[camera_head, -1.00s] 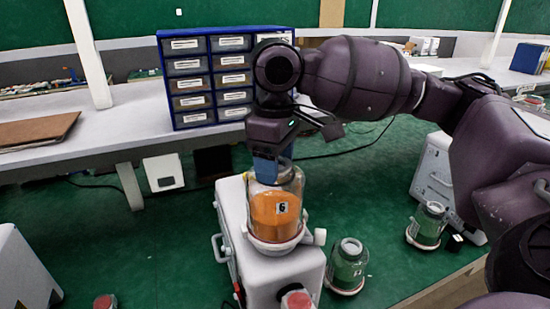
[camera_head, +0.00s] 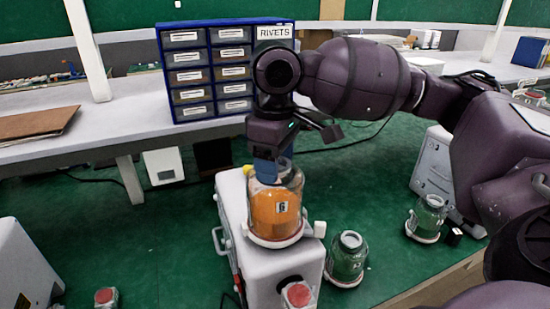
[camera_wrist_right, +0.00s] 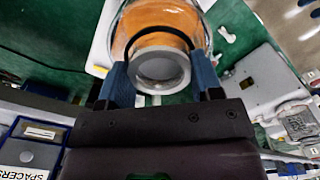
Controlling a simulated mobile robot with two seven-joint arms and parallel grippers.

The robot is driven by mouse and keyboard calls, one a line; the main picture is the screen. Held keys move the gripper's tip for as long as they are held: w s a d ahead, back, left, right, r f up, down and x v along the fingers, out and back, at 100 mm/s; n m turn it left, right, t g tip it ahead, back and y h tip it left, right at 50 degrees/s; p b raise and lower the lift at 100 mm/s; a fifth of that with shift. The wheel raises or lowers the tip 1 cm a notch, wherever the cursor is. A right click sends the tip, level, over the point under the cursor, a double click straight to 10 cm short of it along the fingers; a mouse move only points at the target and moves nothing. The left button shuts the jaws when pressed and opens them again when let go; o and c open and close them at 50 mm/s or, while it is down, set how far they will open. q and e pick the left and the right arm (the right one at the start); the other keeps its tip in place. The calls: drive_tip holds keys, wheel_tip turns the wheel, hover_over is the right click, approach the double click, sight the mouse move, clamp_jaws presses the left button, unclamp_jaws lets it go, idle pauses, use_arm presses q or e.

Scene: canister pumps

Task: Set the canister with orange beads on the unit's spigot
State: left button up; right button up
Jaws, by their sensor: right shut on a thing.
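The canister with orange beads (camera_head: 274,214) is a clear jar with a label reading 6. It stands upright over the top of the white unit (camera_head: 284,268), in a pale ring-shaped holder. I cannot tell whether it is seated on the spigot, which is hidden below it. My right gripper (camera_head: 268,168) is shut on the canister's neck from above. In the right wrist view, the blue fingers of my right gripper (camera_wrist_right: 162,80) flank the grey lid of the orange canister (camera_wrist_right: 160,30). My left gripper is not in view.
A blue drawer cabinet (camera_head: 165,75) sits on the bench behind. A red-topped part (camera_head: 298,294) is at the unit's front.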

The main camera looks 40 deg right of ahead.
drive_tip(key=shift+f, duration=0.2)
drive_tip(key=o, duration=1.4)
drive_tip(key=shift+c, duration=0.2)
wheel_tip(320, 180, up, 11)
drive_tip(key=shift+f, duration=0.15)
